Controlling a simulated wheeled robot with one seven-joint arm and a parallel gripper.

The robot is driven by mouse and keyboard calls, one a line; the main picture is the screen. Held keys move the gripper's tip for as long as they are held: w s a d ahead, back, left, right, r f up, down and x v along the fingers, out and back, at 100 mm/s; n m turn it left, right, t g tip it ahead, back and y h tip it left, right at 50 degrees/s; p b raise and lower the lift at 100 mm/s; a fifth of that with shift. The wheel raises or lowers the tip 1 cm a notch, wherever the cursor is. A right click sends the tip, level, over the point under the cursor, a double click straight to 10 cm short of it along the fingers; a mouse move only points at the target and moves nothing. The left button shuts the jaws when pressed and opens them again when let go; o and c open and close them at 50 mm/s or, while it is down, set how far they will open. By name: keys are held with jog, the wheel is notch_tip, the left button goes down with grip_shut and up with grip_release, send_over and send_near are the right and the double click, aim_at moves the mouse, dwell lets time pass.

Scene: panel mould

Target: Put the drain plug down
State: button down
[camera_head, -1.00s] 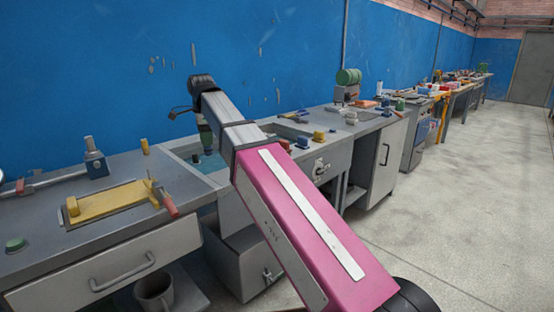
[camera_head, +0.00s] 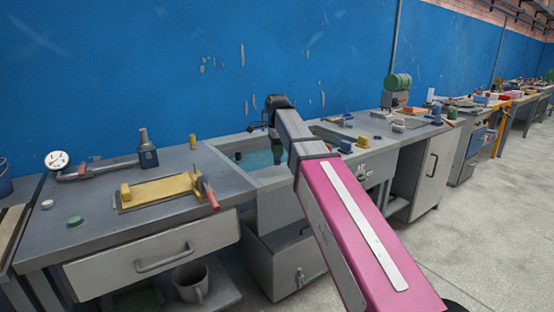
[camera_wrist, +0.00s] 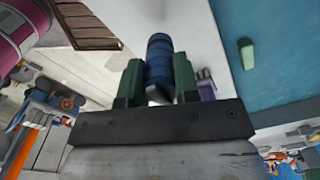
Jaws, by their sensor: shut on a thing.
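The drain plug (camera_wrist: 158,52), taken to be the dark blue ribbed cylinder, is between the green fingers of my gripper (camera_wrist: 159,72) in the wrist view. My gripper is shut on it. In the head view, my gripper (camera_head: 278,152) hangs at the sink basin with teal water (camera_head: 252,160), mostly hidden behind my own arm. I cannot make out the plug in the head view. In the wrist view, the teal water (camera_wrist: 280,75) lies to the right of the plug, beyond a pale rim.
Left of the sink, the grey bench (camera_head: 110,222) holds a yellow block fixture (camera_head: 155,192), a pipe with a gauge (camera_head: 100,170) and a green cap (camera_head: 75,221). Small blue and yellow parts (camera_head: 354,144) stand right of the sink. A mug (camera_head: 191,282) sits below.

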jog(key=shift+f, duration=1.7)
jog(key=c, duration=0.9)
grip_release()
jog(key=shift+f, duration=0.1)
jog(key=shift+o, duration=0.2)
notch_tip(320, 180, up, 12)
jog(key=shift+r, duration=0.15)
